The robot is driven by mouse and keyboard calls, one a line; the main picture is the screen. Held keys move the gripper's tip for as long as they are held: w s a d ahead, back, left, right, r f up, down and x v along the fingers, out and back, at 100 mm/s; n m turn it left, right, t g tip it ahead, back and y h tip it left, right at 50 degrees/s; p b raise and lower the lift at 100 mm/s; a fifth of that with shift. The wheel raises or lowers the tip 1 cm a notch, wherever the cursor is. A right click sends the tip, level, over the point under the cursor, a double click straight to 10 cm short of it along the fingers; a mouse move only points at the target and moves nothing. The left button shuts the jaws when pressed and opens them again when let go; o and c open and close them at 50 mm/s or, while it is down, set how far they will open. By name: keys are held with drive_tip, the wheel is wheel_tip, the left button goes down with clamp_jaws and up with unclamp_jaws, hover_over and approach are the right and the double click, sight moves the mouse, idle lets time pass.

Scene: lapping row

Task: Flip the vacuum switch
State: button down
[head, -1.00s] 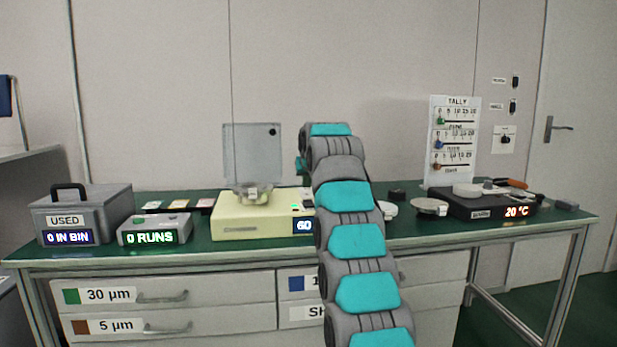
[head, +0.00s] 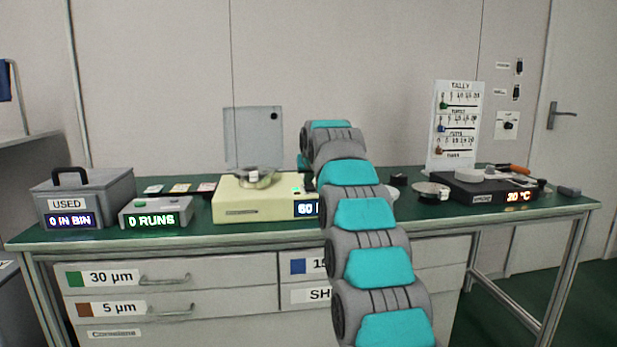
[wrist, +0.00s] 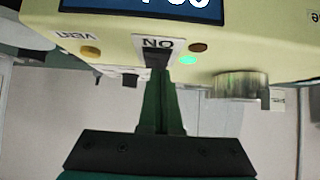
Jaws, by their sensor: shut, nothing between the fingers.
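The cream vacuum unit (head: 240,209) stands on the green bench, its lit display reading 60. In the head view my arm hides the gripper and the switch.
A yellow VENT button (wrist: 91,51) and a round metal part (wrist: 240,86) sit either side of the switch. A clear raised lid (head: 253,137) stands behind the unit. The runs counter (head: 156,212) is left; the hotplate (head: 480,192) is right.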

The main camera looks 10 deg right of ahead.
drive_tip(key=shift+f, duration=0.1)
drive_tip(key=shift+w+f, duration=0.15)
idle(0.3)
drive_tip(key=shift+w+p, duration=0.2)
drive_tip(key=shift+p, duration=0.25)
drive_tip(key=shift+w+r+p, duration=0.25)
drive_tip(key=shift+w+p, duration=0.3)
drive_tip(key=shift+p, duration=0.2)
